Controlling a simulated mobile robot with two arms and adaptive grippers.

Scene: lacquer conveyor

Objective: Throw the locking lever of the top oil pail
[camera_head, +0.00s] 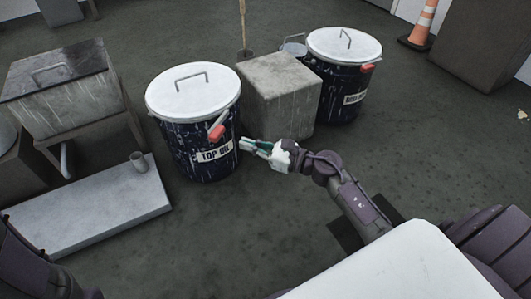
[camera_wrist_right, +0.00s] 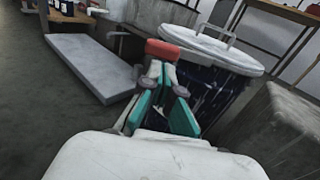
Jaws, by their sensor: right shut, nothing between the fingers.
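The top oil pail (camera_head: 192,135) is a dark blue, paint-streaked drum with a white lid (camera_head: 193,92) and a label reading TOP OIL. Its locking lever (camera_head: 216,132) has a red grip and slants at the rim on the side facing me. My right gripper (camera_head: 243,146) is shut and empty, just right of the label and below the lever. In the right wrist view, the red grip (camera_wrist_right: 163,49) shows just beyond the fingertips (camera_wrist_right: 166,76); I cannot tell whether they touch. The pail (camera_wrist_right: 200,82) is partly hidden behind the fingers. My left gripper is out of view.
A concrete block (camera_head: 280,92) stands right of the pail, with a second dark drum (camera_head: 340,85) behind it. The floor in front of the pail is open.

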